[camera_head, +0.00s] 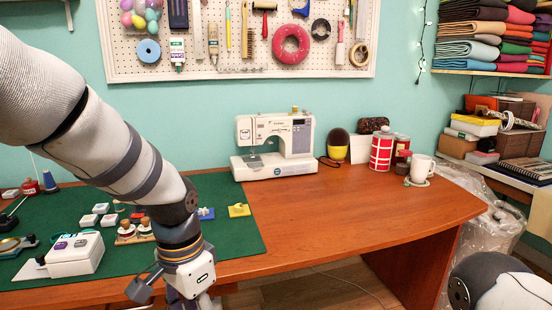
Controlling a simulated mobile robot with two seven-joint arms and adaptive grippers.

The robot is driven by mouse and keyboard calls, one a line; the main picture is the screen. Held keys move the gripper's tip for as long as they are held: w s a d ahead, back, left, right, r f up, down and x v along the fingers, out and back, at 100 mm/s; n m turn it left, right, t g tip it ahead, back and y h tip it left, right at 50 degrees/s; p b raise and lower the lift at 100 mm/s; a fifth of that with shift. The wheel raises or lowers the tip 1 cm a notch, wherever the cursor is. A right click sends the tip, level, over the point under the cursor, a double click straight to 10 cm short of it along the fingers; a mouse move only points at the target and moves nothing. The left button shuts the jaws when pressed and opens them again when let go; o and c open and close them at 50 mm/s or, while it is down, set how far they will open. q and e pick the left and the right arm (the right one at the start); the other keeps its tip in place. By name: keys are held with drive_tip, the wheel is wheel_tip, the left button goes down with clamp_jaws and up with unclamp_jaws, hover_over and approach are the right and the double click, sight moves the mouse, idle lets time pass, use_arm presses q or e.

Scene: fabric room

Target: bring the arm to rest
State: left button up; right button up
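My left arm (120,150) comes in from the left and reaches down over the green mat (225,235) to the table's front edge. Its wrist (190,270) is at the bottom of the view. The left gripper is largely cut off by the lower picture edge, so I cannot see its fingertips or whether it holds anything. Part of my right arm (500,285) shows in the bottom right corner. The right gripper is out of view.
The wooden table (350,210) is bare in its middle. A sewing machine (290,135), a red-and-white tin (381,153) and a white mug (421,168) stand at its back. A white box (75,255) and several small sewing items lie on the mat. Shelves (490,68) are at right.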

use_arm(q)
drive_tip(key=s+a+f+n+g, duration=0.1)
drive_tip(key=s+a+f+n, duration=0.1)
drive_tip(key=s+f, duration=0.45)
drive_tip(key=s+a+f+n, duration=0.1)
drive_tip(key=s+f, duration=0.2)
drive_tip(key=f, duration=0.7)
drive_tip(key=s+a+f+n, duration=0.1)
drive_tip(key=s+a+f, duration=0.1)
drive_tip(key=s, duration=0.6)
drive_tip(key=s+a+f+n, duration=0.2)
drive_tip(key=s, duration=0.6)
drive_tip(key=s+a+f+n+g, duration=0.1)
drive_tip(key=s+a+n, duration=0.1)
drive_tip(key=s, duration=0.6)
drive_tip(key=shift+a+f+p, duration=0.25)
drive_tip(key=shift+f+p, duration=0.15)
use_arm(e)
drive_tip(key=w, duration=0.1)
drive_tip(key=w+r, duration=0.1)
drive_tip(key=shift+w, duration=0.4)
